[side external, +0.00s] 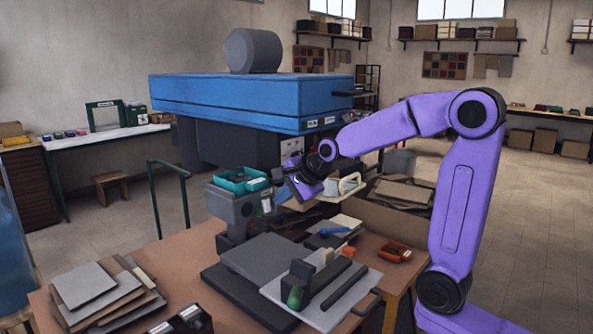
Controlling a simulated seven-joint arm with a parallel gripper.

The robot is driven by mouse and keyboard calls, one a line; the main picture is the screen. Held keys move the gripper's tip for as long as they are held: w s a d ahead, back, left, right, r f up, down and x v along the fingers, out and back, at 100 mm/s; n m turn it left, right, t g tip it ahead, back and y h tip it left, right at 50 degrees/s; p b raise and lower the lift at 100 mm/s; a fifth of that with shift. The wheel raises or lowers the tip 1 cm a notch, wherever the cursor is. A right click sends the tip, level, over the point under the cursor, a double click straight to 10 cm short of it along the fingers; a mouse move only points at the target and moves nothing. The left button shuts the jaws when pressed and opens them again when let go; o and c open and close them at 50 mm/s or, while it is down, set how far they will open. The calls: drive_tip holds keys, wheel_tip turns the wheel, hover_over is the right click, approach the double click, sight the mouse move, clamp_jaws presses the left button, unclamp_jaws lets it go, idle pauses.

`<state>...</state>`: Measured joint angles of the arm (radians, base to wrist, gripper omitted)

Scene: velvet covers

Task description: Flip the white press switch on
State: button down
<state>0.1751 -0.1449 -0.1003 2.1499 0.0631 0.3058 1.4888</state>
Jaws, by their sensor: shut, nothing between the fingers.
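The large blue press (230,98) stands behind the table. Small pale patches (320,122) show on the right part of its front edge; I cannot tell whether one is the white switch. A smaller grey upright machine (238,212) stands at the table's back edge with a small whitish part (266,204) on its right side, also too small to identify. My gripper (282,177) is shut and empty, in front of the press's lower right part and just right of the teal tray. Its fingertips are small and dark here, and any contact is unclear.
The teal tray (240,182) sits on top of the grey machine. Open floor (520,235) lies at the right.

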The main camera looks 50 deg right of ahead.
drive_tip(key=w+r+v, duration=0.1)
drive_tip(key=v, duration=0.9)
drive_tip(key=shift+w+r, duration=0.2)
drive_tip(key=shift+r, duration=0.35)
drive_tip(key=s+a+f+n+g+y, duration=0.3)
drive_tip(key=s+a+f+n+g, duration=0.2)
drive_tip(key=s+a+f+n, duration=0.85)
drive_tip(key=s+d+f+n+g+h, duration=0.1)
drive_tip(key=s+d+f+n+g, duration=0.1)
drive_tip(key=s+n, duration=0.6)
drive_tip(key=s+d+f+n+g+h, duration=0.1)
drive_tip(key=s+d+f+n, duration=0.2)
drive_tip(key=s+n, duration=0.5)
drive_tip(key=shift+s+f+n+g+h, duration=0.3)
drive_tip(key=shift+f+n+g, duration=0.1)
drive_tip(key=shift+n, duration=0.15)
